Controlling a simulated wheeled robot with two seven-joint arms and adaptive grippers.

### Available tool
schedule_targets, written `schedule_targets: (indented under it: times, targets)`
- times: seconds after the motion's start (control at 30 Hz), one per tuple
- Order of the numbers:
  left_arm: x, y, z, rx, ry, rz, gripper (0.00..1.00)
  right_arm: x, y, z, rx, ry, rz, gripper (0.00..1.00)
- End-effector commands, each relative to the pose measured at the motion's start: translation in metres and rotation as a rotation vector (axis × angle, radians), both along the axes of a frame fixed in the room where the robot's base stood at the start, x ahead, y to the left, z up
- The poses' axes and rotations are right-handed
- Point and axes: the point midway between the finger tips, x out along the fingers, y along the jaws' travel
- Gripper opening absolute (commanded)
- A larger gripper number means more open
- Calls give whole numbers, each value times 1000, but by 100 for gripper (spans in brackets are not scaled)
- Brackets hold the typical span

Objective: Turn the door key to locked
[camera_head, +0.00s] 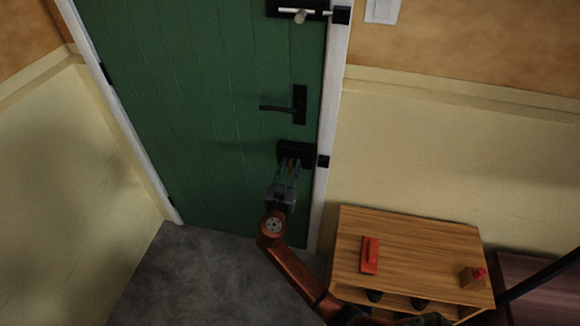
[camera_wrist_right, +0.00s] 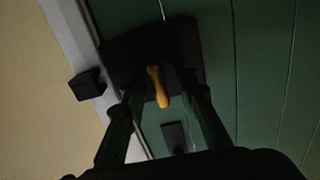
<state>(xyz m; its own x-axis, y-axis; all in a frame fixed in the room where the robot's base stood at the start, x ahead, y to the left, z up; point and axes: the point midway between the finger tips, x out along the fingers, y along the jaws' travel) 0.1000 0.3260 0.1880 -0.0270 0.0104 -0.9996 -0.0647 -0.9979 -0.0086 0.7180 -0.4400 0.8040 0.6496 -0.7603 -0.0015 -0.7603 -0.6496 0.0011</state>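The green door (camera_head: 200,90) stands closed in its white frame. A black lock box (camera_head: 295,150) sits on the door below the handle, near the right edge. In the wrist view the lock box (camera_wrist_right: 185,45) carries a yellow-orange key (camera_wrist_right: 158,86), slightly tilted from upright. My right gripper (camera_head: 289,168) is at the lock box. In the wrist view its fingers (camera_wrist_right: 160,105) are spread, one on each side of the key, with gaps between. I cannot tell how near the fingertips are in depth. My left gripper is not in view.
A black lever handle (camera_head: 280,108) is above the lock, and a slide bolt (camera_head: 300,14) is at the top. A black strike piece (camera_head: 323,161) is on the frame. A wooden cabinet (camera_head: 410,235) with a red object (camera_head: 370,255) stands at the right. Grey floor (camera_head: 215,275) is clear.

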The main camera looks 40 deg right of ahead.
Motion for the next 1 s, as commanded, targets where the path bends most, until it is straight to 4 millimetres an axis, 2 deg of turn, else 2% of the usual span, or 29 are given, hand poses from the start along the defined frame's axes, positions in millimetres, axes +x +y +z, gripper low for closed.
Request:
schedule_targets:
  times: [0.17,0.57,1.0]
  targets:
    - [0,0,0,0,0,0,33,0,0,0,0,0,0,28]
    - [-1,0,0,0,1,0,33,0,1,0,0,0,1,0]
    - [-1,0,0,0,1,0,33,0,1,0,-10,12,1,0]
